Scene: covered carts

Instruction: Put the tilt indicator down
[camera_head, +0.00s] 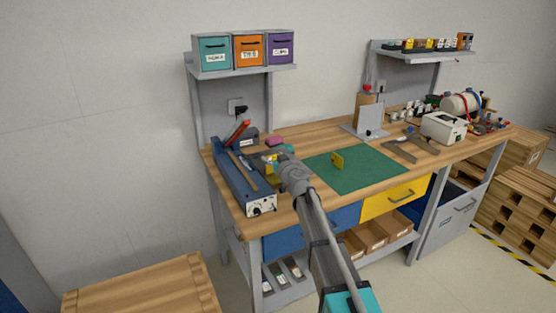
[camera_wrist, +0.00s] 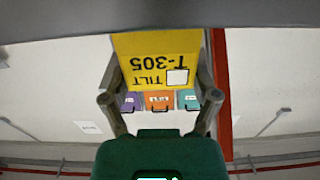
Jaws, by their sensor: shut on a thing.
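The tilt indicator (camera_wrist: 158,50) is a yellow piece whose black lettering, TILT and T-305, reads upside down in the wrist view, with a small white square beside it. My gripper (camera_wrist: 160,80) has one finger at each side of it and is shut on it. In the head view my gripper (camera_head: 273,160) is over the left part of the workbench, between the long blue device and the green mat. A bit of yellow shows at its end there; my wrist hides part of it. I cannot tell whether the indicator touches the bench.
A long blue device (camera_head: 241,180) stands left. A pink block (camera_head: 276,141) is behind. Teal, orange and purple bins (camera_head: 247,50) sit on the shelf above.

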